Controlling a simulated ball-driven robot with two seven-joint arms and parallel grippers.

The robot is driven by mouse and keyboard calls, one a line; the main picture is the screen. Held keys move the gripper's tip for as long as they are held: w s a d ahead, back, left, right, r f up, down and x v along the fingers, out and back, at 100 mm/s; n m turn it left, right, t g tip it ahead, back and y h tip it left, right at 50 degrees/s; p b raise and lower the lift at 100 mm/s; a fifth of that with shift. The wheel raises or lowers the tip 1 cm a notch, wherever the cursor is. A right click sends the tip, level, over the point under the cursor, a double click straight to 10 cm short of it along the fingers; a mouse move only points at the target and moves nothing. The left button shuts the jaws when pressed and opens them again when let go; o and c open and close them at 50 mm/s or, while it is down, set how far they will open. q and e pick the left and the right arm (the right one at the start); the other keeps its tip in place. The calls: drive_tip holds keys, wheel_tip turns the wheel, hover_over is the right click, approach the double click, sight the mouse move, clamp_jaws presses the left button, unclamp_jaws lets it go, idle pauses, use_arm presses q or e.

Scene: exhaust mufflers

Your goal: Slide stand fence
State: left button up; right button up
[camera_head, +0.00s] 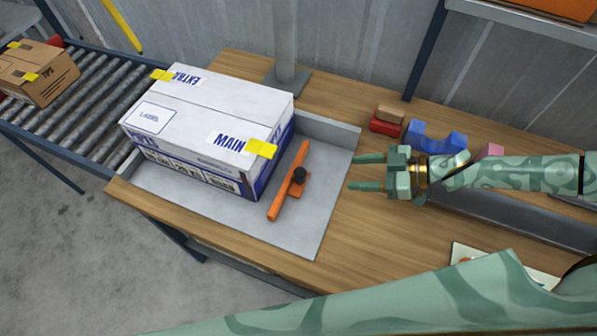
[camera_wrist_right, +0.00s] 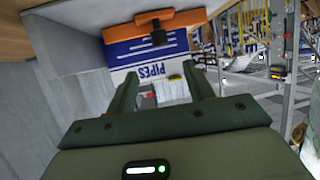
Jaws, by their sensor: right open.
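The fence is an orange bar (camera_head: 284,192) with a black knob (camera_head: 299,175). It lies on the grey metal stand plate (camera_head: 310,225), just right of a white and blue box (camera_head: 210,130). In the right wrist view the orange fence (camera_wrist_right: 165,24) and its dark knob (camera_wrist_right: 158,36) show ahead, in front of the box's blue side (camera_wrist_right: 140,52). My right gripper (camera_head: 367,172) is open and empty, to the right of the fence and apart from it. It also shows in the wrist view (camera_wrist_right: 164,80). My left gripper is not in view.
A roller conveyor (camera_head: 85,95) with a brown carton (camera_head: 38,75) stands at the left. A metal post (camera_head: 286,45) rises behind the box. A blue cradle-shaped block (camera_head: 435,140) and a red block (camera_head: 385,124) sit behind my right gripper. Bare wood table (camera_head: 350,245) lies in front.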

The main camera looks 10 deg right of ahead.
sight(301, 172)
drive_tip(key=b+x, duration=0.2)
drive_tip(key=x, duration=1.3)
drive_tip(key=shift+f+b, duration=0.2)
drive_tip(key=shift+b, duration=0.2)
